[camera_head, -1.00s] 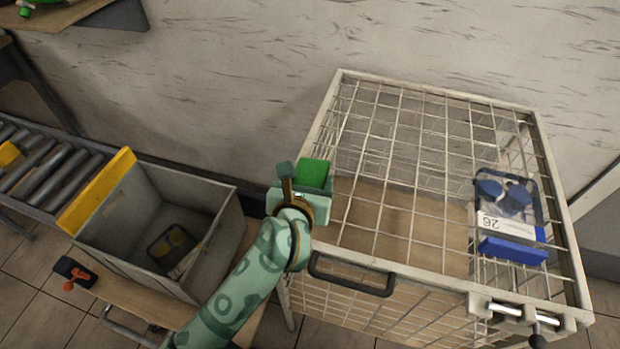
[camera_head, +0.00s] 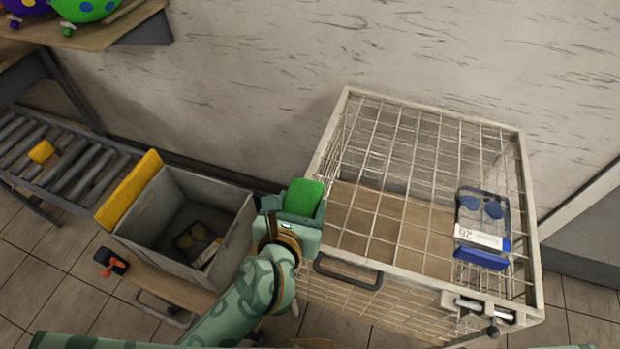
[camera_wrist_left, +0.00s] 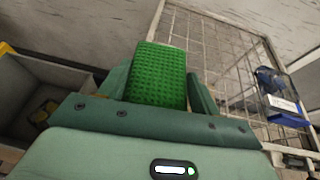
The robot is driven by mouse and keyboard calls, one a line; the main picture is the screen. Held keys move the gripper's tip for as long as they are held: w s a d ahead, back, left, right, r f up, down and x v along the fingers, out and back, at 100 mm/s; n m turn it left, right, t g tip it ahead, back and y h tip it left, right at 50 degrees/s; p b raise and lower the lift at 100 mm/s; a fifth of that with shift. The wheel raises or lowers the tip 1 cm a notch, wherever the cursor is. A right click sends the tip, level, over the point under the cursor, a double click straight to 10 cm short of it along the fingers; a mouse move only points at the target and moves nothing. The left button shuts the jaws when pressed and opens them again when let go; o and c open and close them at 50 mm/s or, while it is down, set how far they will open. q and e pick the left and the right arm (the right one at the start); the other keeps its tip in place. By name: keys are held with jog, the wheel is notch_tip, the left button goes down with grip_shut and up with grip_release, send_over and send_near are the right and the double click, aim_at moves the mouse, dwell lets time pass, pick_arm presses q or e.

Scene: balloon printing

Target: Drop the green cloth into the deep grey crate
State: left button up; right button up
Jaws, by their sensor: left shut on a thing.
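The green cloth (camera_head: 304,197) is a small textured block-like piece. My left gripper (camera_head: 296,208) is shut on it and holds it up between the crate and the wire cage. In the left wrist view the cloth (camera_wrist_left: 158,76) stands out between the two fingers. The deep grey crate (camera_head: 140,213) is open-topped, with a yellow strip along its left rim, just left of my gripper. Inside it lies a dark packet with yellow round shapes. The crate also shows at the left of the left wrist view (camera_wrist_left: 62,75). My right gripper is not in view.
A wire mesh cage (camera_head: 400,262) stands right of my gripper, with a blue-and-white package (camera_head: 482,230) on its right side. A roller conveyor (camera_head: 60,160) is at left. A black-and-orange tool (camera_head: 111,262) lies beside the crate. A shelf (camera_head: 95,32) holds balloon-like things at upper left.

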aim_at(298, 209)
pick_arm(q)
jog(key=shift+p+v, duration=0.45)
jog(key=shift+v, duration=1.3)
jog(key=shift+w+a, duration=0.1)
